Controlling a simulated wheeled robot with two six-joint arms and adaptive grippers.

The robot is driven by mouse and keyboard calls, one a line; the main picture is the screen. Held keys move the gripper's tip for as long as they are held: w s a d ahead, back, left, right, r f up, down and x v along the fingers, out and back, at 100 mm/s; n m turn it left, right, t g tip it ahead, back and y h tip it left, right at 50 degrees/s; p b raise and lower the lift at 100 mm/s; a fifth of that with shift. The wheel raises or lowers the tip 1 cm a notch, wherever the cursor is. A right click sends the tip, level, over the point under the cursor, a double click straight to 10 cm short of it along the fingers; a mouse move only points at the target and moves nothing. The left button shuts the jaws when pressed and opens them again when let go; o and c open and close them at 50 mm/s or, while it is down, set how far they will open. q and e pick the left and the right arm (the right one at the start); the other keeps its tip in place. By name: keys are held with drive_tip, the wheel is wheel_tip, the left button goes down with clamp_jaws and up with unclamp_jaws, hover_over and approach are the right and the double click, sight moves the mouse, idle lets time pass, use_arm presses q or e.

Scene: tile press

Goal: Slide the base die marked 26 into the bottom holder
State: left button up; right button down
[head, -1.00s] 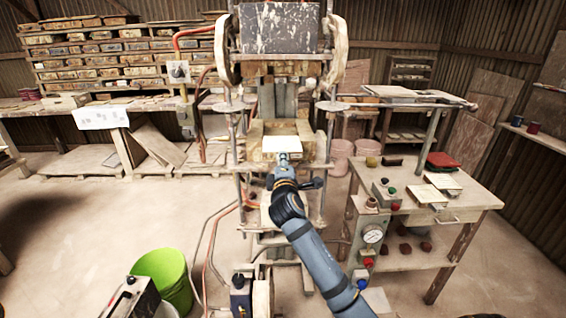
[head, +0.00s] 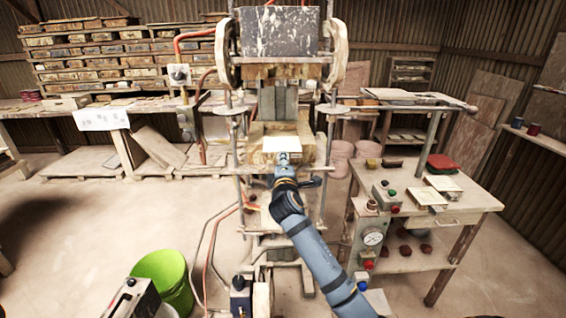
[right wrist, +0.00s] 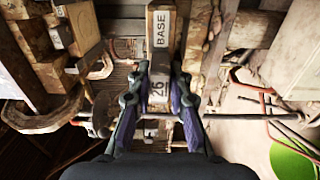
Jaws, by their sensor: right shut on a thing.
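The base die (right wrist: 161,28), a bar-like piece with labels reading BASE and 26, is between the fingers of my right gripper (right wrist: 160,78) in the right wrist view. The fingers are shut on it, close to the 26 label. In the head view, my right gripper (head: 284,160) is at the front of the press, just below a pale flat slab (head: 280,144). The slab lies in the wooden bottom holder (head: 309,146) between the press's upright rods. My gripper hides part of the holder's front, so I cannot tell how deep the die sits. My left gripper is not in view.
The dark press head (head: 278,30) hangs above the holder. Thin metal rods (head: 238,165) flank it. A wooden table (head: 470,200) with a control box and gauge stands at right. A green bucket (head: 163,278) is on the floor at lower left, with hoses nearby.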

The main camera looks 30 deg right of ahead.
sight(282, 145)
drive_tip(key=shift+r, duration=0.15)
drive_tip(key=shift+x, duration=1)
drive_tip(key=shift+w, duration=0.1)
drive_tip(key=shift+x, duration=1.45)
drive_tip(key=shift+x, duration=1.45)
drive_tip(key=shift+w+d, duration=0.1)
drive_tip(key=shift+b+x, duration=0.6)
drive_tip(key=shift+x, duration=0.8)
